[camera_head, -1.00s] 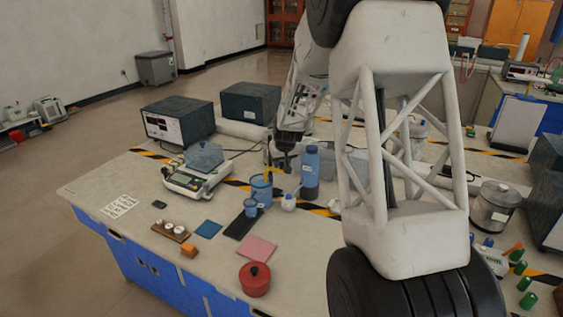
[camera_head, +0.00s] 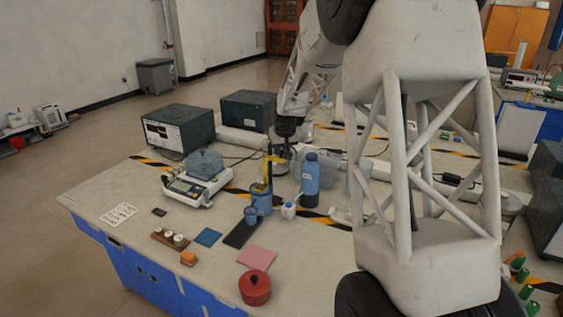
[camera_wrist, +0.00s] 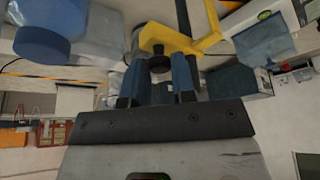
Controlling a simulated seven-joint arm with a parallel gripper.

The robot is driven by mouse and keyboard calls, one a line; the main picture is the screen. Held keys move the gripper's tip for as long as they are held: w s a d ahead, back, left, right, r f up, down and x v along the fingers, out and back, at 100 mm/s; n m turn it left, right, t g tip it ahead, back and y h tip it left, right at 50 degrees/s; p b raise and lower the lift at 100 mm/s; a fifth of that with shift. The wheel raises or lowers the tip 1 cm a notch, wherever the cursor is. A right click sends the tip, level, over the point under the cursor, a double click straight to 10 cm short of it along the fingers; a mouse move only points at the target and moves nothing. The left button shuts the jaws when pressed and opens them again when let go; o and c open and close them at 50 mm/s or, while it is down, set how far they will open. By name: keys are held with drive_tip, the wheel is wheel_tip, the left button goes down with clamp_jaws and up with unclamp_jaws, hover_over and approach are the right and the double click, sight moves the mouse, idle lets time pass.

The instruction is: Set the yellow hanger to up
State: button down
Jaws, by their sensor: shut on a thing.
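The yellow hanger (camera_head: 268,168) stands upright above the blue cylindrical holder (camera_head: 261,203) in the head view. Whether its lower end is inside the holder or only above it is hard to tell. In the wrist view the yellow hanger (camera_wrist: 158,37) lies across the fingertips, with a long arm reaching right. My gripper (camera_wrist: 158,68) is shut on it, with a dark round part between the blue-grey fingers. In the head view my gripper (camera_head: 279,154) is small and close beside the hanger's upper part, right of it.
A blue bottle (camera_head: 310,178) and a small white bottle (camera_head: 289,211) stand just right of the holder. A balance (camera_head: 197,188) is to the left. A red pot (camera_head: 255,287) sits near the front edge.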

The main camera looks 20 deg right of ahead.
drive_tip(key=shift+r, duration=0.95)
drive_tip(key=c, duration=1.2)
unclamp_jaws()
drive_tip(key=shift+c, duration=0.2)
drive_tip(key=o, duration=0.3)
drive_tip(key=v, duration=0.7)
drive_tip(key=shift+r, duration=0.3)
drive_tip(key=shift+s, duration=0.15)
